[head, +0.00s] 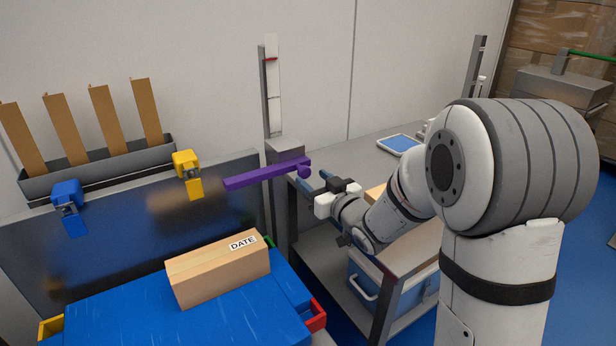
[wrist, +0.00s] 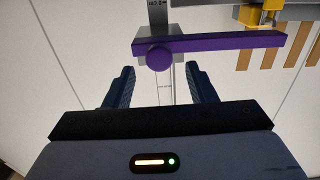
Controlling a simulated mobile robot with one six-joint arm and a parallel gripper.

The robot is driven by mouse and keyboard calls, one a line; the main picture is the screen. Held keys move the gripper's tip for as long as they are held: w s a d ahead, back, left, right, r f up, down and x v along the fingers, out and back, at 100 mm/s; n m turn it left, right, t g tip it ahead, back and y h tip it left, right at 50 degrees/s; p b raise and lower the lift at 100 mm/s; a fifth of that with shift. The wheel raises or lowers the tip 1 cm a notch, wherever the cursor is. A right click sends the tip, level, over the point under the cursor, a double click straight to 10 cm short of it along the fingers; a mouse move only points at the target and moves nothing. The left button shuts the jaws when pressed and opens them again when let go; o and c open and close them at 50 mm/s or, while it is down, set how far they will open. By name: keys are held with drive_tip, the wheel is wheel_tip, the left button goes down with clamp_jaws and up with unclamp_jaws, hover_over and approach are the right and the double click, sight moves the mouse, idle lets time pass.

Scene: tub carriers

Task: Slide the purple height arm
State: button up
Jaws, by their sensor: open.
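The purple height arm (head: 258,177) is a long bar reaching left from an upright grey post (head: 266,100) with a white scale strip. A round purple knob (head: 304,170) sits at its right end. In the wrist view the purple arm (wrist: 225,43) crosses the upper part, with its knob (wrist: 159,58) facing me. My gripper (head: 324,181) is just right of the knob in the head view. In the wrist view my gripper (wrist: 161,88) is open, its fingers on either side below the knob, with nothing between them. It looks apart from the knob.
A cardboard box marked DATE (head: 218,268) lies on a blue surface (head: 130,318) below the arm. Yellow (head: 188,173) and blue (head: 68,205) clamps sit on the dark panel's top edge. Right of the post stands a grey cart (head: 355,165) with a blue crate (head: 365,290) below.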

sight(306, 173)
drive_tip(key=shift+x, duration=1.8)
clamp_jaws()
